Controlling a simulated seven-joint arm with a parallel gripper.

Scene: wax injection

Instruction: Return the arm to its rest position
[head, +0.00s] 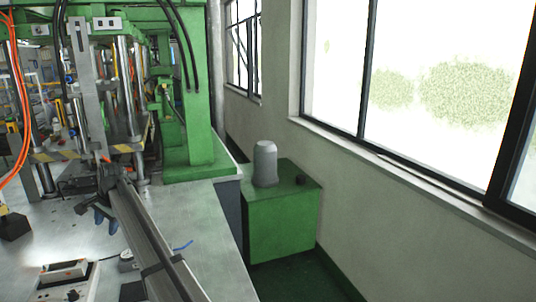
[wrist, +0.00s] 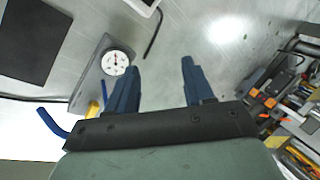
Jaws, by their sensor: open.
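My gripper (wrist: 160,66) shows in the wrist view with its two dark blue fingers spread apart. Nothing is between the fingers, and the bare metal table (wrist: 185,30) lies beyond them. In the head view, the dark blue fingers of my gripper (head: 104,217) show small above the table at the left, in front of the green press. Their exact height above the table cannot be told.
A dial gauge (wrist: 116,63) on a grey plate lies left of my fingers. A black mat (wrist: 32,40) is at upper left; cluttered tooling (wrist: 285,100) is at right. The green press (head: 190,120) stands behind the table; a green cabinet (head: 283,215) stands right.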

